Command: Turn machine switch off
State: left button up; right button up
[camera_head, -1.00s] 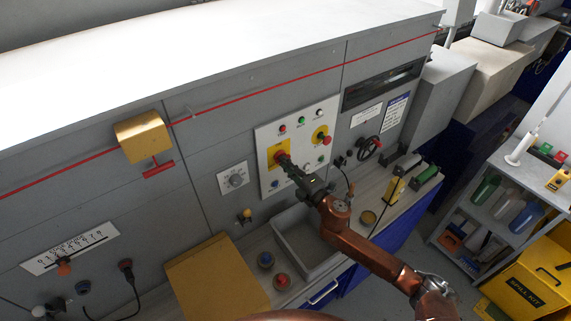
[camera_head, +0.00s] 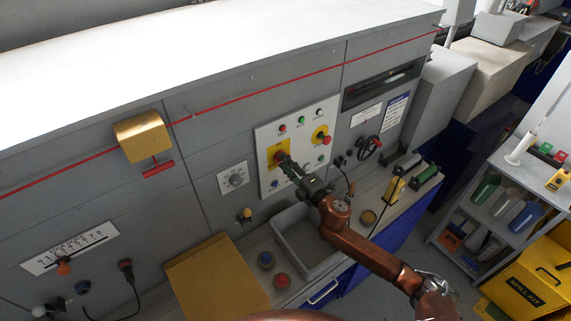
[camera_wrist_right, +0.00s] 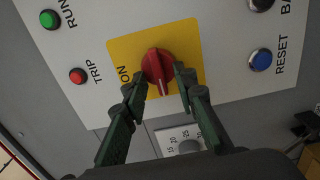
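The machine switch is a red rotary knob (camera_wrist_right: 157,66) on a yellow plate (camera_wrist_right: 185,38) in the right wrist view. Its white mark points down and slightly right there. The word ON is printed on the plate at the left. My right gripper (camera_wrist_right: 159,80) is open, with one dark green fingertip on each side of the knob's lower part; I cannot tell whether they touch it. In the head view my right gripper (camera_head: 286,161) reaches the yellow plate (camera_head: 270,149) and mostly hides the knob. My left gripper is not in view.
A blue RESET button (camera_wrist_right: 260,60) sits near the switch. Below are a grey tray (camera_head: 284,228) and a yellow-brown box (camera_head: 217,279). A handwheel (camera_head: 370,147) is further right.

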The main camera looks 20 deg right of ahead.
jog(key=v, duration=1.2)
